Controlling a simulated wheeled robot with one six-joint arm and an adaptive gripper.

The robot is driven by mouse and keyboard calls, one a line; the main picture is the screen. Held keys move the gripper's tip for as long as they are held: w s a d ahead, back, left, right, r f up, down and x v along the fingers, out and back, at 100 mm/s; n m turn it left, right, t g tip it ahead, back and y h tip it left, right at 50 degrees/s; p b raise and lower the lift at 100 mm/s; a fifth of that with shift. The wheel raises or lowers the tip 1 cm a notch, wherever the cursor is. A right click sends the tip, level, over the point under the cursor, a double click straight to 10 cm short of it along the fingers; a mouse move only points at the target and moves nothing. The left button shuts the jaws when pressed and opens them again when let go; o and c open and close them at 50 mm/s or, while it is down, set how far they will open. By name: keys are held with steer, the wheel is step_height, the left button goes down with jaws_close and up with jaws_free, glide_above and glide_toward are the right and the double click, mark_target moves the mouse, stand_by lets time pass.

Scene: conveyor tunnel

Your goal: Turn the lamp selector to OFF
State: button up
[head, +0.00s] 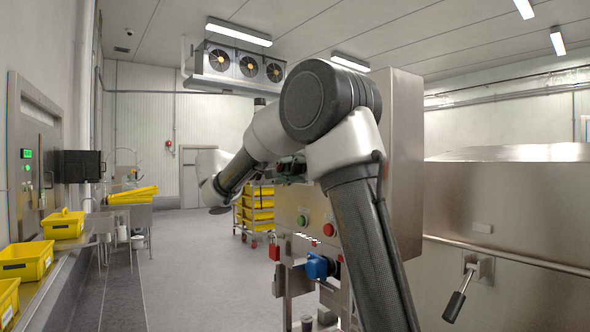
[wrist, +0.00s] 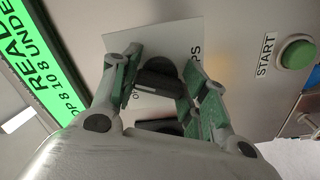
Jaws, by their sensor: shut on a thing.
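The lamp selector (wrist: 158,84) is a black knob in front of a white label plate (wrist: 118,42) in the wrist view. My gripper (wrist: 163,73) is shut on it, with one green-padded finger at each side. The plate's lettering is mostly covered; only "PS" and part of an "O" show, so I cannot read the knob's position. In the head view my arm hides the selector, and only a little of my gripper (head: 290,168) seems to show beside the steel cabinet (head: 405,150).
A green START button (wrist: 296,52) is right of the selector and a lit green display (wrist: 48,62) is left. The head view shows a red button (head: 328,230), a blue fitting (head: 317,267) and a black-handled lever (head: 458,300). The floor (head: 195,270) at left is clear.

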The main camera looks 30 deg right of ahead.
steer(key=n, duration=0.5)
steer(key=shift+n, duration=0.3)
steer(key=n, duration=0.5)
steer(key=shift+n, duration=0.4)
steer(key=o, duration=1)
steer(key=shift+o, duration=0.2)
steer(key=shift+r, duration=0.1)
steer(key=a, duration=1.2)
steer(key=shift+s, duration=0.15)
